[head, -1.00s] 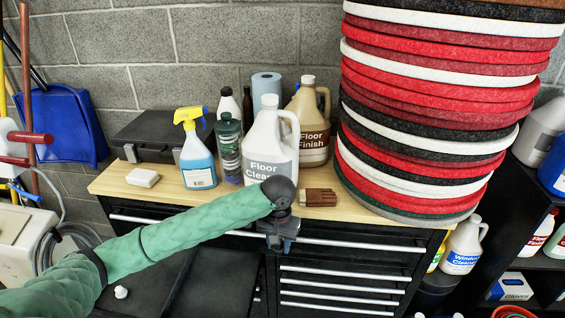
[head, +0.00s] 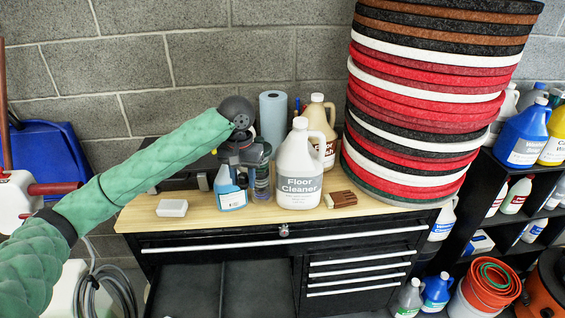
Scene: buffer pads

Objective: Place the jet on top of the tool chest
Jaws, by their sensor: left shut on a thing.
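The tool chest (head: 345,238) is black with a light wood top (head: 245,215). My left gripper (head: 240,165) is over the back left of that top, pointing down in front of the spray bottle's head and beside a dark green bottle (head: 262,182). It is shut on a small dark thing, mostly hidden by the fingers and merging with the bottles behind. I cannot make out its shape, nor tell whether it is the jet or touches the top. No other thing is recognisable as a jet. My right gripper is not in view.
A blue spray bottle (head: 231,196), Floor Cleaner jug (head: 299,172), Floor Finish jug (head: 319,118), paper roll (head: 273,118), white block (head: 172,208) and brown brush (head: 341,199) stand on the top. A tall pad stack (head: 420,110) fills its right end.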

